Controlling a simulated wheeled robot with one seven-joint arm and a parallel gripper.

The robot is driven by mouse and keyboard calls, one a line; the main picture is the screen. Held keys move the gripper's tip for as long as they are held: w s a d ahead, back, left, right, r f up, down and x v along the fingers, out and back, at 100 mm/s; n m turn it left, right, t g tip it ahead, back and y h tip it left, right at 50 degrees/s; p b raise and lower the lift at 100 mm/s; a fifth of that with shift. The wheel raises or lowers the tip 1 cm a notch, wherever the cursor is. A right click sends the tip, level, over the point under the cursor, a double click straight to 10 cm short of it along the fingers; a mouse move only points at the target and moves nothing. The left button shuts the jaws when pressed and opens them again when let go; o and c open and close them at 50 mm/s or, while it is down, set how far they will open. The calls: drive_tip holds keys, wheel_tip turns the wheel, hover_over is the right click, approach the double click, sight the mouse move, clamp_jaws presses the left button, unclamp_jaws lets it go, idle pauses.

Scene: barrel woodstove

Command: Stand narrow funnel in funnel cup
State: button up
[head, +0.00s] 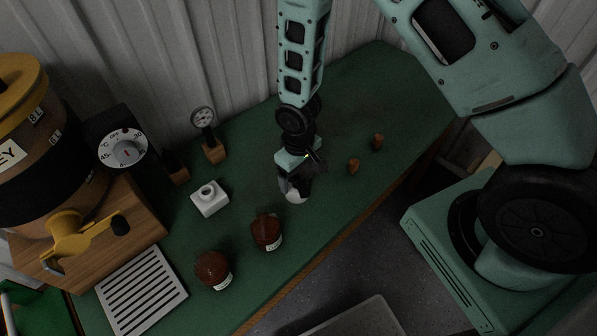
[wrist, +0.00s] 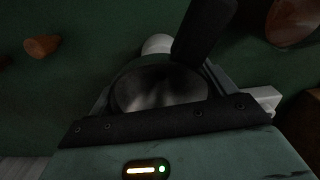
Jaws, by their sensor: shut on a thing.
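My gripper (head: 294,180) is at the middle of the green bench, pointing down and shut on the narrow funnel. The funnel shows as a shiny grey round piece (wrist: 160,88) with a pale rounded end (head: 296,196); my fingers hide part of it. In the wrist view a dark finger (wrist: 205,30) crosses beside it. I cannot tell whether the funnel touches the bench. A white square block with a round raised opening (head: 209,198), which looks like the funnel cup, stands to the left of my gripper. Its opening looks empty.
Two brown labelled jars (head: 266,231) (head: 214,269) stand at the front left. A small gauge on a wooden block (head: 213,150) is behind the white block. Two small brown pieces (head: 354,165) (head: 377,142) lie right. A slatted tray (head: 142,288) and large barrel (head: 35,160) are left.

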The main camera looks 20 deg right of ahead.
drive_tip(key=shift+f+b, duration=1)
drive_tip(key=shift+f, duration=0.35)
drive_tip(key=shift+r, duration=0.1)
drive_tip(key=o, duration=1.1)
drive_tip(key=shift+c, duration=0.2)
drive_tip(key=shift+r, duration=0.1)
drive_tip(key=shift+r+p, duration=2.25)
drive_tip(key=shift+r, duration=0.7)
wheel_tip(320, 180, up, 17)
drive_tip(key=b, duration=0.2)
drive_tip(key=shift+r+b, duration=0.15)
drive_tip(key=shift+b, duration=0.2)
